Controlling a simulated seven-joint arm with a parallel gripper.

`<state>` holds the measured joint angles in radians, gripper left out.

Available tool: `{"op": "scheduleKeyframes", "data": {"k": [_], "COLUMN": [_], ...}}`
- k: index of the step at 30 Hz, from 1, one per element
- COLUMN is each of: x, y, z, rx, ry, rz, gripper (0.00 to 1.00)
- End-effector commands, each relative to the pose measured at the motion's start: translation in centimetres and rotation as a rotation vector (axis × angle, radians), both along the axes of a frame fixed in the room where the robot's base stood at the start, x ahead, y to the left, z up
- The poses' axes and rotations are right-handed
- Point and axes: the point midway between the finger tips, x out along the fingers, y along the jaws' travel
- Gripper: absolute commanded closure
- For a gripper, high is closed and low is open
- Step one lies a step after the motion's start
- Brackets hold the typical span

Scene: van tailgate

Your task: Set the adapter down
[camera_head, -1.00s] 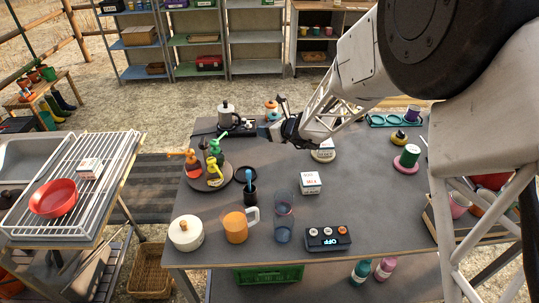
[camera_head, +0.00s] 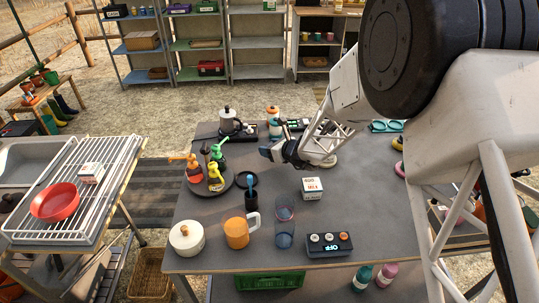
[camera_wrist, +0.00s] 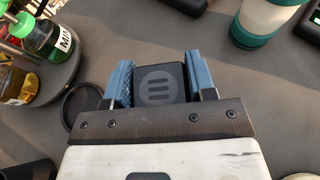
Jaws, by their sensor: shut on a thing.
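The adapter (camera_wrist: 160,84) is a small black block with a grey striped round mark on its top face. In the wrist view it sits between the two blue fingers of my gripper (camera_wrist: 162,80), which are shut on it. In the head view my gripper (camera_head: 272,153) is over the back middle of the grey table (camera_head: 290,195), pointing left. The adapter cannot be made out there. I cannot tell whether the adapter touches the table top.
A moka pot (camera_head: 228,121) and a white-and-green jar (camera_wrist: 265,18) stand behind. Bare table lies between.

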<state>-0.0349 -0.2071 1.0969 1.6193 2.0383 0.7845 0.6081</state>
Motion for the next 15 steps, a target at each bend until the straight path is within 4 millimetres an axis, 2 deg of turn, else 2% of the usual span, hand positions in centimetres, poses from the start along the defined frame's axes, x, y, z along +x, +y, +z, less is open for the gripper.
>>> {"op": "scheduleKeyframes", "data": {"k": [7, 15], "x": [0.0, 0.0], "y": [0.0, 0.0], "z": [-2.7, -3.1], "rx": [0.001, 0.000], "ry": [0.001, 0.000], "rz": [-0.001, 0.000], "gripper": [0.74, 0.74]}}
